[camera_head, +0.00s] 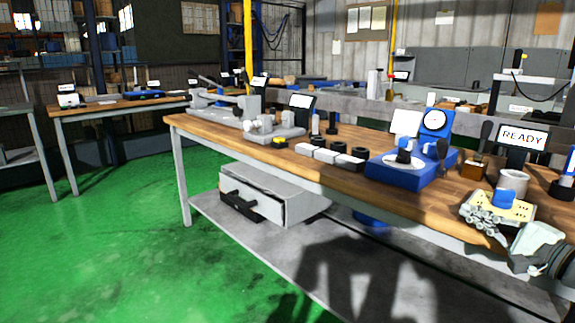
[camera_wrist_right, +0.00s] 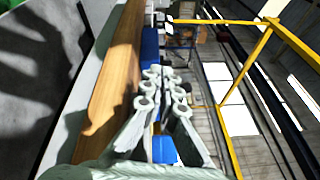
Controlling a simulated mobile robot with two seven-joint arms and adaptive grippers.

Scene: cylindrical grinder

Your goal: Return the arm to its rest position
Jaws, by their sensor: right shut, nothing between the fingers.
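My right gripper (camera_head: 474,222) is at the right of the head view, over the front edge of the wooden workbench (camera_head: 330,160). Its fingers point left and are closed together with nothing between them. In the right wrist view the gripper (camera_wrist_right: 160,75) shows its fingers together, with the bench's wooden edge (camera_wrist_right: 115,70) to their left. A pale yellow piece with a blue block (camera_head: 503,198) shows just above the gripper; I cannot tell whether it is part of my arm. My left gripper is in neither view.
A blue gauge stand with a dial (camera_head: 434,122) is on the bench, left of the gripper. A grey drawer unit (camera_head: 268,195) sits on the lower shelf. The green floor (camera_head: 110,215) at left is clear.

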